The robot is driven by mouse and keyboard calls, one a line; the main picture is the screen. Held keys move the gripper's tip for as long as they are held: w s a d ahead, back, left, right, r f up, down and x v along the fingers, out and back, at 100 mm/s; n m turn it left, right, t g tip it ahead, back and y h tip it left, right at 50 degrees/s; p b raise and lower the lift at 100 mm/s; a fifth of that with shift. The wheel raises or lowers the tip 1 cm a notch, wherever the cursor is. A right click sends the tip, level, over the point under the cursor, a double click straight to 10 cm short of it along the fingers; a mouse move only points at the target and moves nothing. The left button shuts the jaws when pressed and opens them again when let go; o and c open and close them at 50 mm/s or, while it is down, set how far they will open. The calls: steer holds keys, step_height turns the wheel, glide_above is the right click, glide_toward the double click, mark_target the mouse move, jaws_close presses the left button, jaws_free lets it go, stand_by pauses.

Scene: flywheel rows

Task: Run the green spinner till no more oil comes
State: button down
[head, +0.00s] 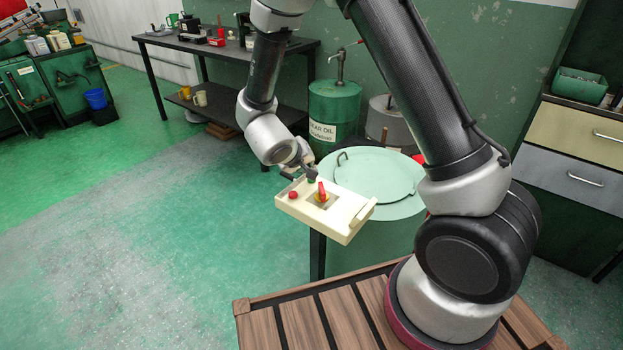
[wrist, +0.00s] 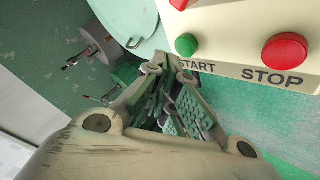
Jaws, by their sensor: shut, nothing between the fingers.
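The green spinner (head: 345,238) is a wide pale green drum. Its round lid (head: 372,181) is on and has a dark handle; part of the lid also shows in the wrist view (wrist: 128,18). A cream control box (head: 335,221) stands at its near left side. My gripper (wrist: 160,64) is shut and empty. Its tips are close to the START button, seemingly just off it. The oil outlet is not visible.
A green oil drum (head: 334,112) with a pump and a grey drum (head: 388,122) stand behind the spinner. A dark workbench (head: 225,45) with tools is at the back. Grey and yellow drawers (head: 562,170) are at right. The floor at left is clear.

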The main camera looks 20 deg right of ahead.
steer(key=shift+r, duration=2.45)
